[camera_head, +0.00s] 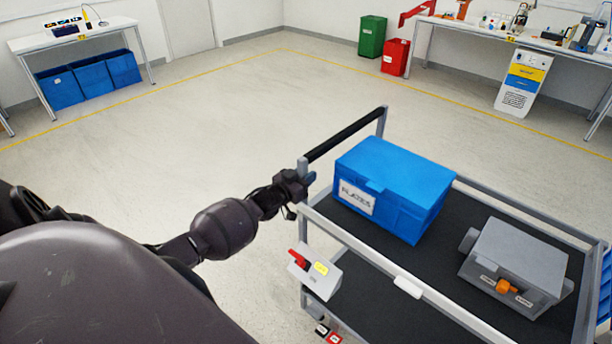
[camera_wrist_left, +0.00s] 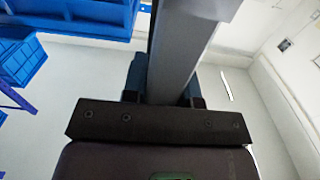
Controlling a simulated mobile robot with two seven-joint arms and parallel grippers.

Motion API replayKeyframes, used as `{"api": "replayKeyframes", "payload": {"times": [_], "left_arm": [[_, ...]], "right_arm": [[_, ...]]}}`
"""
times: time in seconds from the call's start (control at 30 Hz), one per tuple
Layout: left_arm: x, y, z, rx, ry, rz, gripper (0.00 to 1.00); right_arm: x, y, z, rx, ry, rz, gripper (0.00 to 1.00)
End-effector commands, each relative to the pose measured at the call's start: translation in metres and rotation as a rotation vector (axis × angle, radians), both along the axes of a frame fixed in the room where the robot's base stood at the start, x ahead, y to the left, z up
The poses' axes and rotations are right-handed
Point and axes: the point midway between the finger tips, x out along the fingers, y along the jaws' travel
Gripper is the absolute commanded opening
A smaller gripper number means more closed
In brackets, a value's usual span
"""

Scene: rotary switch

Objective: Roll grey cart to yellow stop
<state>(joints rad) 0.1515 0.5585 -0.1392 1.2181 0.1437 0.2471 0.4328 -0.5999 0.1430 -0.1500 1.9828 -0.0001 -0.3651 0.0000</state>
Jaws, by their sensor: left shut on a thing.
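The grey cart (camera_head: 352,244) stands at the lower right in the head view, with dark shelves and a black push bar (camera_head: 346,134) at its left end. My left gripper (camera_head: 308,180) is shut on the cart's frame at the near end of that bar. In the left wrist view a grey bar of the cart (camera_wrist_left: 182,50) runs up between the fingers of the left gripper (camera_wrist_left: 163,88). I cannot make out a separate yellow stop; yellow lines (camera_head: 180,77) mark the floor. My right gripper is not in view.
The cart carries a blue "PLATES" crate (camera_head: 408,180) and a grey box with an orange knob (camera_head: 515,262). A small box with a red lever (camera_head: 316,273) sits on its near side. Green (camera_head: 372,36) and red (camera_head: 395,57) bins stand far back. The middle floor is clear.

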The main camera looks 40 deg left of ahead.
Motion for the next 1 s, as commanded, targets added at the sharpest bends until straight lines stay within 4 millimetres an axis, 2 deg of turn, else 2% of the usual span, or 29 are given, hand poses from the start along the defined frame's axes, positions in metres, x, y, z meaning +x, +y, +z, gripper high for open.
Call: {"api": "replayKeyframes", "payload": {"times": [0.17,0.2,0.33,0.73,0.87,1.0], "left_arm": [[0.000,-0.006,-0.001,-0.003,-0.003,-0.008,0.00],[0.000,-0.006,-0.001,-0.003,-0.003,-0.008,0.31],[0.000,-0.005,-0.001,-0.003,-0.002,-0.007,0.51],[-0.006,-0.002,-0.001,-0.002,0.000,-0.004,0.52],[-0.021,-0.001,-0.001,-0.002,0.000,-0.004,0.52],[-0.044,0.001,-0.002,-0.002,0.001,-0.005,0.52]], "right_arm": [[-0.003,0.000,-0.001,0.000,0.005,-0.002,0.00],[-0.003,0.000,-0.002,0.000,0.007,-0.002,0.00],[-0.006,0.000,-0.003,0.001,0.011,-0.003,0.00],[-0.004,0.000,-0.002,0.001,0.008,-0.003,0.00],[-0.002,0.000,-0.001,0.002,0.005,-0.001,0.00],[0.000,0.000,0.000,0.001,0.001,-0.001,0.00]]}}
